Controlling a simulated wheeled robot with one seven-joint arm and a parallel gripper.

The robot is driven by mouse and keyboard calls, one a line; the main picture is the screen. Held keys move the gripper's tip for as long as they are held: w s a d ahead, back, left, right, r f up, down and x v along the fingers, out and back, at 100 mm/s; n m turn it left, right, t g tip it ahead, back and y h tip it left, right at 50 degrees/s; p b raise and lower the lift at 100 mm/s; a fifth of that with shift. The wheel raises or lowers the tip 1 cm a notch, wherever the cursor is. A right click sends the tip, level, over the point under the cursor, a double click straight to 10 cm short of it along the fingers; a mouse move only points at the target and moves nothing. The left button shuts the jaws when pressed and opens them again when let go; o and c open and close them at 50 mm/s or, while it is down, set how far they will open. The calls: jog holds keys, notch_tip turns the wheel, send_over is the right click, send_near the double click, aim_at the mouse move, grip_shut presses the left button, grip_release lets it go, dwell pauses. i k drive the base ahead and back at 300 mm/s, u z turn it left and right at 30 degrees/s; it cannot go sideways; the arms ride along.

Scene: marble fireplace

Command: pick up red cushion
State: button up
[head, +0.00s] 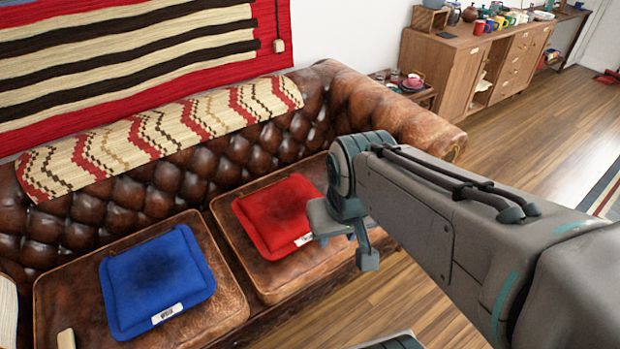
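The red cushion (275,212) lies flat on the right seat of a brown leather sofa (245,165). It has a dark patch in its middle and a white tag at its lower right corner. My gripper (350,248) is just to the right of the cushion in the picture, at the end of my arm, which reaches in from the right. The gripper is partly hidden by my own wrist, and its opening is not clear. It looks apart from the cushion, though its height above the seat is hard to judge.
A blue cushion (157,280) lies on the left seat. A patterned throw (150,135) covers the sofa's backrest. The rounded right armrest (395,110) stands behind my arm. A wooden cabinet (480,65) with mugs stands at the back right.

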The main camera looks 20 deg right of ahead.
aim_at(273, 215)
jog(key=z, duration=0.05)
jog(key=k, duration=0.5)
jog(key=z, duration=1.3)
jog(key=i, duration=1.15)
jog(key=u, duration=2.5)
